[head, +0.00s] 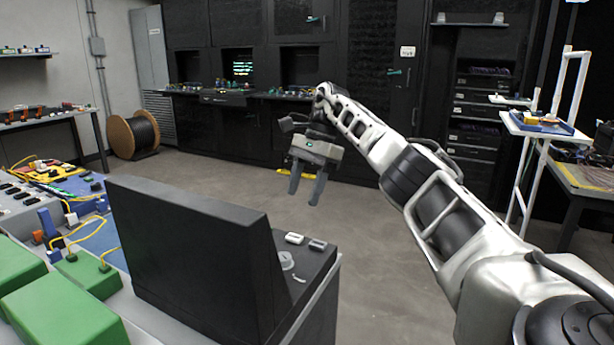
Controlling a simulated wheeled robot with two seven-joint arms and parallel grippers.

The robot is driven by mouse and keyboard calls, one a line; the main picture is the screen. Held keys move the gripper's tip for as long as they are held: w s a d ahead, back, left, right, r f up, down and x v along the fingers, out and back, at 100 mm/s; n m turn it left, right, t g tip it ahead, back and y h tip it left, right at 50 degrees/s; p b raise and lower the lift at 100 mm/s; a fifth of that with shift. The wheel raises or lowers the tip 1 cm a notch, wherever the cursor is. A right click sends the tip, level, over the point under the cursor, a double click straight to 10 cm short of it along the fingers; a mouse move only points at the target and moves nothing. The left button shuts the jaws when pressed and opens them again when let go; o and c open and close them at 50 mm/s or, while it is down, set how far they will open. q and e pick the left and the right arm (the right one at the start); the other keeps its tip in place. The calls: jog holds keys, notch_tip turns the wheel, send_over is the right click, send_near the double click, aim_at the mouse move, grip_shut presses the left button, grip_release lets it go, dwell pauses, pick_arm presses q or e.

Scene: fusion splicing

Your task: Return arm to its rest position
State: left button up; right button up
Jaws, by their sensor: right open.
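My right arm comes in from the lower right and reaches up toward the middle of the head view. Its gripper (307,190) hangs in the air with its two grey fingers pointing down, apart and with nothing between them. It is beyond the black machine (190,245) on the bench and above the floor in the picture. A small green light shows on the gripper body. My left gripper does not show.
The bench at left holds green blocks (62,310), yellow cables (70,238) and a blue mat (100,240). A cable spool (133,136), black cabinets (350,60) and a white cart (540,127) stand farther back. The middle floor (350,235) is clear.

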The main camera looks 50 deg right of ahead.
jog(key=shift+v, duration=0.85)
